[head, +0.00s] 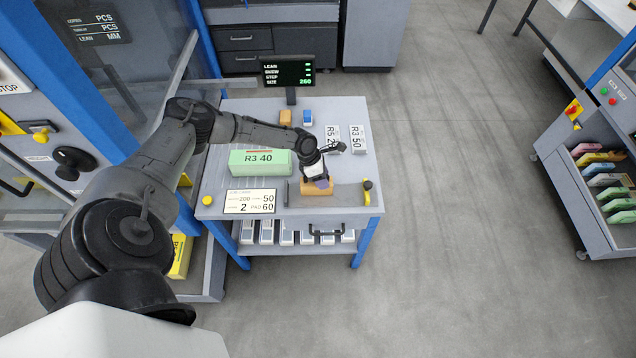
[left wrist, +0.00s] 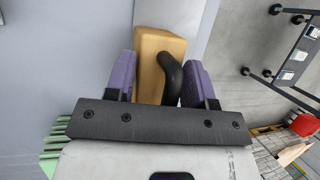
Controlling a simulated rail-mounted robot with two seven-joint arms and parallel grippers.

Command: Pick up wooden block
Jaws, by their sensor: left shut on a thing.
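The wooden block (head: 308,190) is tan with a dark curved handle on it, and it lies at the front of the grey table top. My left gripper (head: 320,182) reaches down over it from above. In the left wrist view the purple fingers stand on both sides of the wooden block (left wrist: 150,62), and the gripper is shut on it. The black handle (left wrist: 170,75) also sits between the fingers. The block's underside is hidden, so I cannot tell whether it touches the table. My right gripper is not in view.
A green block marked R3 40 (head: 260,162) lies left of the gripper. White blocks (head: 357,138) lie behind. A printed card (head: 250,201) is at the front left, and a yellow-and-black knob (head: 367,190) at the front right. A small display (head: 288,71) stands at the back.

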